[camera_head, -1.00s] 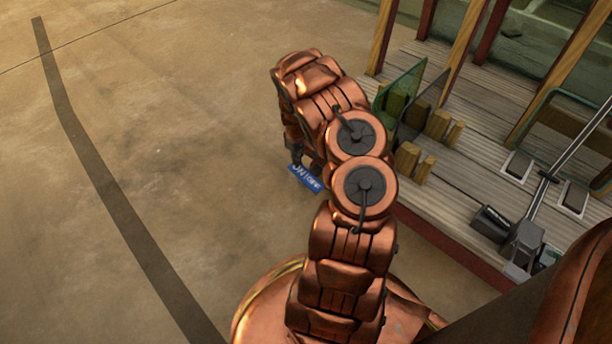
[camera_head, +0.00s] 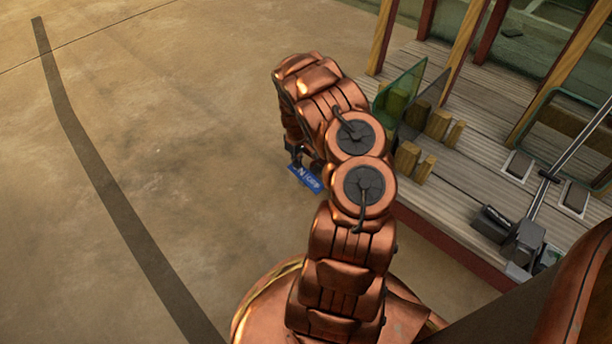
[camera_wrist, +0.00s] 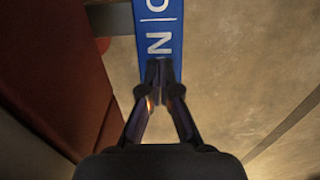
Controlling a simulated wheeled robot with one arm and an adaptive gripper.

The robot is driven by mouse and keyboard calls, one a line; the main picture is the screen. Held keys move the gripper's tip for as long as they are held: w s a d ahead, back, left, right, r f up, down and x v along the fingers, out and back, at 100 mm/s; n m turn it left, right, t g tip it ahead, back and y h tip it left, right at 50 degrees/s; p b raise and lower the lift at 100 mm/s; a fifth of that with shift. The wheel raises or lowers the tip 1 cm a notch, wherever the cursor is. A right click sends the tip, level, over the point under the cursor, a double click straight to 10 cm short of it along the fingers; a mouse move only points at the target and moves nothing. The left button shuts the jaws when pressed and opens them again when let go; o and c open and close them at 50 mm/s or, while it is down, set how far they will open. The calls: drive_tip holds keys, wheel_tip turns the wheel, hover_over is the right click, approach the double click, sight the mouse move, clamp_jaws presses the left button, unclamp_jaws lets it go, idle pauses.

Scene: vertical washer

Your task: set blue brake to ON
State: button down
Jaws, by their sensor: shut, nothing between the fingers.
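The blue brake is a flat blue bar with white lettering (camera_wrist: 158,18), seen in the wrist view running up from my fingertips to the top edge. The letter N and a dividing line show on it, with part of another letter cut off above. In the head view the blue brake (camera_head: 311,182) shows as a small tilted blue piece below my arm's far end. My gripper (camera_wrist: 159,92) is shut and empty, with its fingertips at the near end of the blue bar, over or against it; I cannot tell if they touch. In the head view the gripper is mostly hidden by my arm.
A wooden deck (camera_head: 460,215) with posts, wooden blocks (camera_head: 408,158) and a green panel (camera_head: 398,92) stands right of my arm. A grey lever mechanism (camera_head: 525,240) is at the right. A dark red surface (camera_wrist: 50,75) fills the wrist view's left. Open floor (camera_head: 190,120) lies left.

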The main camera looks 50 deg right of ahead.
drive_tip(key=shift+f+b, duration=0.3)
drive_tip(key=shift+f, duration=0.65)
idle(0.6)
drive_tip(key=shift+r, duration=0.1)
drive_tip(key=shift+r+p, duration=2.9)
drive_tip(key=shift+r, duration=0.55)
drive_tip(key=s+a+r+m+p, duration=0.15)
drive_tip(key=a+r+p, duration=0.5)
drive_tip(key=r, duration=0.95)
drive_tip(key=s+a+r+g+p, duration=0.1)
drive_tip(key=s+a+r+p, duration=0.4)
drive_tip(key=r, duration=1.1)
drive_tip(key=s+a+r+p, duration=0.1)
drive_tip(key=a+r+p, duration=0.65)
drive_tip(key=r, duration=0.85)
drive_tip(key=s+a+r+n+p, duration=0.1)
drive_tip(key=s+a+r+p, duration=0.7)
drive_tip(key=s+r, duration=0.3)
drive_tip(key=s+a+r+p, duration=0.8)
drive_tip(key=s+a+r, duration=0.2)
drive_tip(key=r, duration=0.3)
drive_tip(key=shift+s+a+r+n+g+p, duration=0.2)
drive_tip(key=shift+s+r+n+g+p, duration=0.2)
drive_tip(key=shift+s, duration=0.45)
